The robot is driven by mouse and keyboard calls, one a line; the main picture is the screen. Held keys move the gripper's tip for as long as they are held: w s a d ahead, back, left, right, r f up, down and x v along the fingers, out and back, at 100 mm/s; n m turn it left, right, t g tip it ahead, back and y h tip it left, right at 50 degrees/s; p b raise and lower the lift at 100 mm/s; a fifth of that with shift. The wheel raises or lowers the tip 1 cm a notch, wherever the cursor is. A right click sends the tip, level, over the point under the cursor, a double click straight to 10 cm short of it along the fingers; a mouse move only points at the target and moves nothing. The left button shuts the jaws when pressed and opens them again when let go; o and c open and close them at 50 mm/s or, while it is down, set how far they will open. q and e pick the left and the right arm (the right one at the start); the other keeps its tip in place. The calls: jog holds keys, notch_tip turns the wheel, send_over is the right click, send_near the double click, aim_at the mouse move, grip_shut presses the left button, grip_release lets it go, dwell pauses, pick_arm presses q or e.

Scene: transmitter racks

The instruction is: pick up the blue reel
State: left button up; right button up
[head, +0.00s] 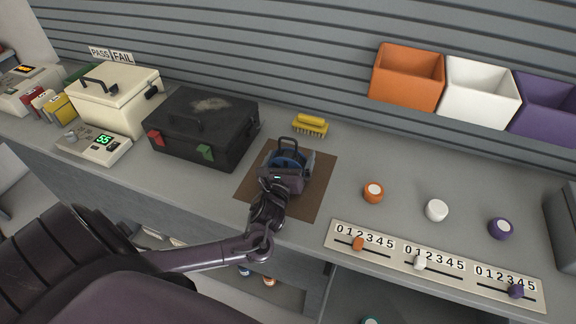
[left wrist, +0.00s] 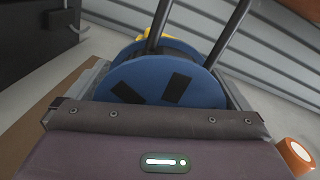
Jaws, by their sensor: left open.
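The blue reel (head: 288,157) stands on a brown mat (head: 318,178) on the grey counter, with a dark upright handle (head: 289,141) over it. My left gripper (head: 291,164) is at the reel from the front, its open fingers on either side of it. In the left wrist view the reel (left wrist: 185,70) fills the middle, a blue disc with black patches, close in front of the gripper body. Its lower part is hidden behind the gripper. I cannot tell whether the fingers touch it. My right gripper is not in view.
A black case (head: 203,125) stands left of the mat and a yellow brush (head: 311,125) behind it. Orange (head: 373,192), white (head: 436,210) and purple (head: 500,229) knobs and a numbered slider panel (head: 390,252) lie to the right. Coloured bins (head: 407,78) hang on the wall.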

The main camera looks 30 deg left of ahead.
pick_arm(q)
jog(key=c, duration=1.1)
jog(key=shift+o, duration=0.2)
jog(key=shift+r, duration=0.15)
